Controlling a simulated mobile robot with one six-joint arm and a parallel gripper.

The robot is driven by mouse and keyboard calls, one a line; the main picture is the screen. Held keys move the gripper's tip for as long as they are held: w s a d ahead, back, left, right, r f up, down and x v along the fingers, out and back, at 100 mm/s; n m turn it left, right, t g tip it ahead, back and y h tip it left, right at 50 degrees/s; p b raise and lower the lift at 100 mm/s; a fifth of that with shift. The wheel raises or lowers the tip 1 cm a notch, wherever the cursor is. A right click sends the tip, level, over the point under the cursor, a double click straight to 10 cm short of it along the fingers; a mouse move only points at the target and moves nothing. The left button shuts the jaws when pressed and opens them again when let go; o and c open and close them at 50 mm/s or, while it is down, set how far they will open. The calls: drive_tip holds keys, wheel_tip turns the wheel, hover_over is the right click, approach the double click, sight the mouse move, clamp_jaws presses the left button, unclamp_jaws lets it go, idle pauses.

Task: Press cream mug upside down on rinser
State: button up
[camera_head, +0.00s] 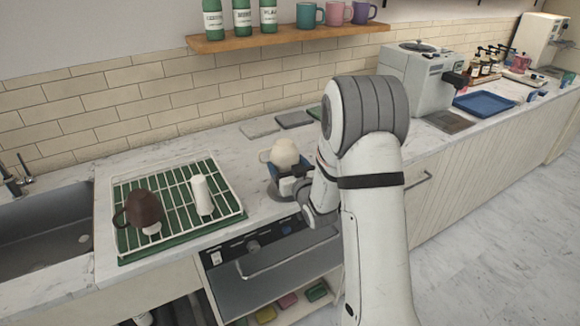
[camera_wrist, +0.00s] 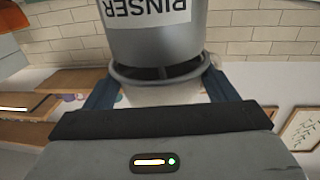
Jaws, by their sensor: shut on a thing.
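The cream mug (camera_head: 285,152) is held by my gripper (camera_head: 284,172) above the counter, its rounded closed end up. In the wrist view, which is upside down, the mug (camera_wrist: 160,94) sits between the two blue fingers of my gripper (camera_wrist: 158,92). The grey cylindrical rinser (camera_wrist: 150,42), labelled RINSER, is directly under the mug, close to its mouth. Its grey base (camera_head: 286,193) shows below the gripper in the head view. A dark gap shows at the rinser's upper edge; I cannot tell whether the mug touches or presses it.
A white wire rack (camera_head: 166,172) on a green mat holds a brown mug (camera_head: 144,208) and a white cylinder (camera_head: 202,194). A sink (camera_head: 45,235) lies at far left. Flat grey pads (camera_head: 294,119) lie behind the rinser. A coffee machine (camera_head: 420,78) stands at right.

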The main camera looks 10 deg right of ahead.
sight(287, 147)
drive_tip(key=shift+r+p, duration=0.7)
drive_tip(key=shift+r, duration=2.45)
drive_tip(key=shift+s+f, duration=0.1)
